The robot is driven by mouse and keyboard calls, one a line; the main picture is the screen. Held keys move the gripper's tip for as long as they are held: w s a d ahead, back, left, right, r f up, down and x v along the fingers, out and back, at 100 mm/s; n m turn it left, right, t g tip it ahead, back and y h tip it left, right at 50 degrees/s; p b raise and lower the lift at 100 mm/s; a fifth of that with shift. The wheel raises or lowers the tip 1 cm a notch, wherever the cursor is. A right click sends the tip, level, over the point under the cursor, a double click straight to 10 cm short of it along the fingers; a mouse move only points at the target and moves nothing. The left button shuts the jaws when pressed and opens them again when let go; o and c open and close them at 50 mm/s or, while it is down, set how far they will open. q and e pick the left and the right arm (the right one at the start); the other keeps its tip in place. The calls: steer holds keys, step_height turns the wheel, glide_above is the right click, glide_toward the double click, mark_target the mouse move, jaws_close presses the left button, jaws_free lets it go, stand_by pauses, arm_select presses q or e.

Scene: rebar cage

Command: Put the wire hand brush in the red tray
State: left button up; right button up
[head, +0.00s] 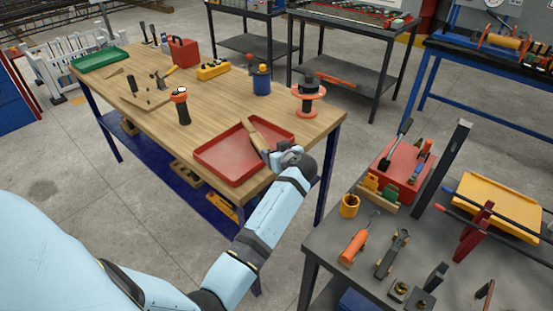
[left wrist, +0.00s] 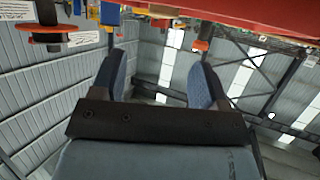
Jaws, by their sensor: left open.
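The red tray (head: 222,168) lies on the near right part of the wooden workbench; its red side fills the top right of the left wrist view (left wrist: 250,12). A tan wooden piece, which looks like the wire hand brush (head: 256,134), lies slanted over the tray, its upper end by the far rim. I cannot see its bristles or whether it rests on the floor or rim. My left gripper (head: 272,155) is by the brush's near end at the tray's right side. In the left wrist view its fingers (left wrist: 155,75) are apart with nothing between them. My right gripper is not in view.
On the wooden bench (head: 225,115) stand an orange-topped black tool (head: 182,108), a blue cup (head: 262,82), an orange spool (head: 308,92) and a green tray (head: 100,58). A grey bench (head: 330,235) full of tools stands at the right. Bare wood lies left of the red tray.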

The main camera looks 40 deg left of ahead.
arm_select(q)
steer(key=s+d+f+m+t+h, duration=0.4)
steer(key=s+d+f+m+h, duration=0.6)
steer(key=s+f, duration=0.5)
steer(key=s+d+m+h, duration=0.5)
steer(key=s+d, duration=0.6)
steer(key=s, duration=0.6)
steer(key=shift+d+f+t, duration=0.15)
steer(key=shift+d+t, duration=0.05)
steer(key=shift+t, duration=0.1)
